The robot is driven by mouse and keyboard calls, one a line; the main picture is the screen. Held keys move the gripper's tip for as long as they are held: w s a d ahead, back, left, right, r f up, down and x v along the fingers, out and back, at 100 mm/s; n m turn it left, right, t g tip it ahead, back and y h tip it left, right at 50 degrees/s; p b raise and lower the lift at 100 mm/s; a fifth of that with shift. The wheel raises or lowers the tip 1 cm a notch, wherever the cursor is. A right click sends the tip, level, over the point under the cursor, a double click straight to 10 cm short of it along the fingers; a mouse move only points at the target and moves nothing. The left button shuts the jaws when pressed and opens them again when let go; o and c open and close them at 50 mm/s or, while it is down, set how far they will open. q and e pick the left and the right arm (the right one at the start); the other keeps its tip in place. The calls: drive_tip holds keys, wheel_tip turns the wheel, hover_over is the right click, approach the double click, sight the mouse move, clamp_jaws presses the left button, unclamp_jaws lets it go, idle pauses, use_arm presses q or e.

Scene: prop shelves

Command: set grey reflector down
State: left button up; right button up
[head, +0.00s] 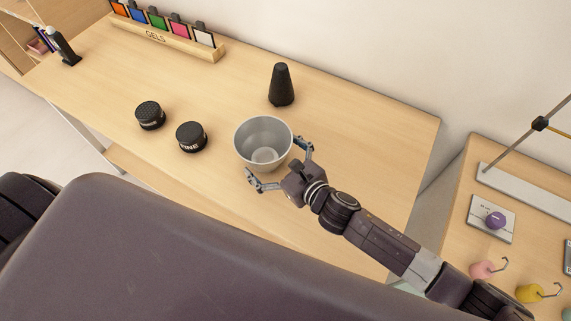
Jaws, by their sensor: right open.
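The grey reflector (246,145), a bowl-shaped cup with its open side up, stands upright on the wooden table (345,140). My right gripper (279,163) is at its lower right side. Its fingers are spread apart, one at the right of the reflector and one at its lower edge. I cannot tell whether the fingers touch it. My left gripper is not in view; only a dark part of me shows at the left edge.
A black cone (281,86) stands behind the reflector. Two black round grids (150,116) (191,137) lie to its left. A gel rack (165,35) is at the back. The table's right part is clear. Another table with weights (484,269) is at the right.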

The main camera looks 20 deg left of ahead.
drive_tip(key=v, duration=1)
drive_tip(key=shift+s+d+r+b, duration=0.15)
drive_tip(key=shift+s+d+b, duration=0.05)
drive_tip(key=shift+d+b, duration=0.1)
